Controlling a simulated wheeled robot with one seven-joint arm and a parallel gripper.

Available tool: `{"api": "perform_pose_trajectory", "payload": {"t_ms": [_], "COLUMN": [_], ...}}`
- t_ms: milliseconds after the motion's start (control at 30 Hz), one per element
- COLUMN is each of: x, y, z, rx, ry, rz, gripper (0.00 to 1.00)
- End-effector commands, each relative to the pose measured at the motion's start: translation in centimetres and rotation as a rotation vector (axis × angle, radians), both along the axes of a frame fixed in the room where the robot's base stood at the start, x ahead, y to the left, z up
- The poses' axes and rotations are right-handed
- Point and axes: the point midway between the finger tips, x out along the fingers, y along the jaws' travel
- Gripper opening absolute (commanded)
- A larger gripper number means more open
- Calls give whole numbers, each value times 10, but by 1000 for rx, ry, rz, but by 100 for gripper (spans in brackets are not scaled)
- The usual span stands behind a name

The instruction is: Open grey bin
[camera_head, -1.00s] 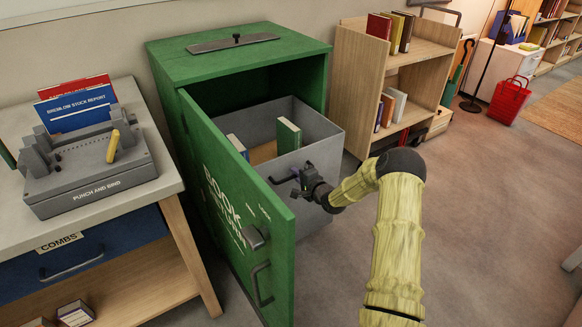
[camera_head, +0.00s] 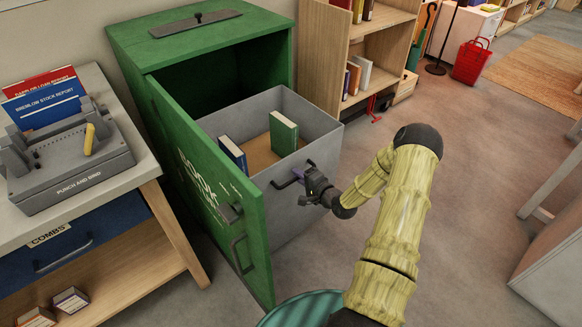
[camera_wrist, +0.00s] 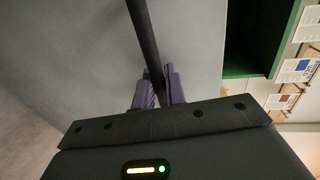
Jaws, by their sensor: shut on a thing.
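The grey bin (camera_head: 318,138) is an open-topped box pulled well out of the green book-return cabinet (camera_head: 205,60). It holds a green book (camera_head: 283,134) and a dark blue book (camera_head: 232,153) on a tan bottom. The cabinet's green door (camera_head: 205,195) stands swung open to the left of the bin. My gripper (camera_head: 296,178) is at the bin's front face. In the wrist view its purple fingers (camera_wrist: 160,90) are shut on a dark bar, the bin's handle (camera_wrist: 143,35), with the grey front panel behind it.
A desk with a punch-and-bind machine (camera_head: 72,163) stands to the left. A wooden bookshelf (camera_head: 385,45) is behind the bin to the right. The floor (camera_head: 460,170) right of my arm is largely clear; a red basket (camera_head: 472,62) stands farther back.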

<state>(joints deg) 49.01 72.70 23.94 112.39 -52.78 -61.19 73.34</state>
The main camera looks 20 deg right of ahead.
Motion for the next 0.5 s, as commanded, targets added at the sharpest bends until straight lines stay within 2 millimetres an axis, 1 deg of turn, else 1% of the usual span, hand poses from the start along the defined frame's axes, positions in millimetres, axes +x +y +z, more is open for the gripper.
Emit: {"api": "perform_pose_trajectory", "payload": {"t_ms": [33,200,500], "x": [-5,-12,-13], "y": [-2,-5,-4], "z": [0,0,-1], "rx": [0,-1,-2], "ry": [2,1,2], "rz": [-2,-2,-1], "gripper": [0,0,0]}}
